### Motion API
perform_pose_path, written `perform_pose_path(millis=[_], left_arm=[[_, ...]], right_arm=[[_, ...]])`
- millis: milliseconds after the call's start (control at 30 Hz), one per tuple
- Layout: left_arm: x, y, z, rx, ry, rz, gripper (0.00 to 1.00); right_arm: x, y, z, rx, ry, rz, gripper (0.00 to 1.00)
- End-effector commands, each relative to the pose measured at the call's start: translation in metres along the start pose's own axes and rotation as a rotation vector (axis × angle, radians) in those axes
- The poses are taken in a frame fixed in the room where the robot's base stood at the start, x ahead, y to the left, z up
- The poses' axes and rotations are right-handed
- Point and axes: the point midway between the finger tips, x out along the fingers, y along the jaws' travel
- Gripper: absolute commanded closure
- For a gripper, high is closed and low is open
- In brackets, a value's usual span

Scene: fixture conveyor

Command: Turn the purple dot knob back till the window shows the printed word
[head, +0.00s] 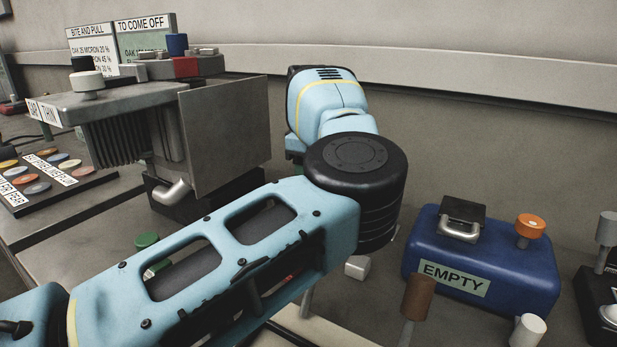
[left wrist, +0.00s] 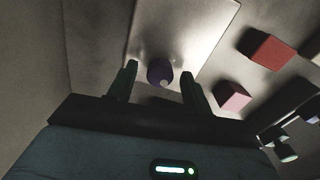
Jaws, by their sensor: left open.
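In the left wrist view a round dark purple knob (left wrist: 159,70) with a small pale dot on its lower edge stands out from a pale panel (left wrist: 205,22). My left gripper (left wrist: 160,84) is open, with one finger on each side of the knob. A gap shows between the knob and each finger; I cannot tell how near they are in depth. In the head view my left arm crosses the middle, and its gripper and the purple knob do not show. No window with a printed word can be made out near the knob. My right gripper is in neither view.
A blue box (head: 482,262) labelled EMPTY, with an orange knob (head: 530,226), stands right of my arm. A grey machine with a square plate (head: 226,135) stands behind it at left. In the wrist view, red blocks (left wrist: 266,50) lie right of the knob.

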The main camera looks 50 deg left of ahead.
Motion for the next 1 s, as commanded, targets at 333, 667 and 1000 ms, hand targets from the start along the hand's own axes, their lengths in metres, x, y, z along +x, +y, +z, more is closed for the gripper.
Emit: perform_pose_path(millis=[333,667,1000], left_arm=[[0.000,0.000,0.000,0.000,0.000,0.000,0.76],[-0.001,0.000,0.000,-0.010,0.000,0.000,0.95],[-0.004,0.000,0.000,-0.161,-0.002,0.000,0.95]], right_arm=[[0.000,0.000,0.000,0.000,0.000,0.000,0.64],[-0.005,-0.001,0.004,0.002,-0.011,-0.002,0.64],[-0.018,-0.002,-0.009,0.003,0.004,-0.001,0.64]])
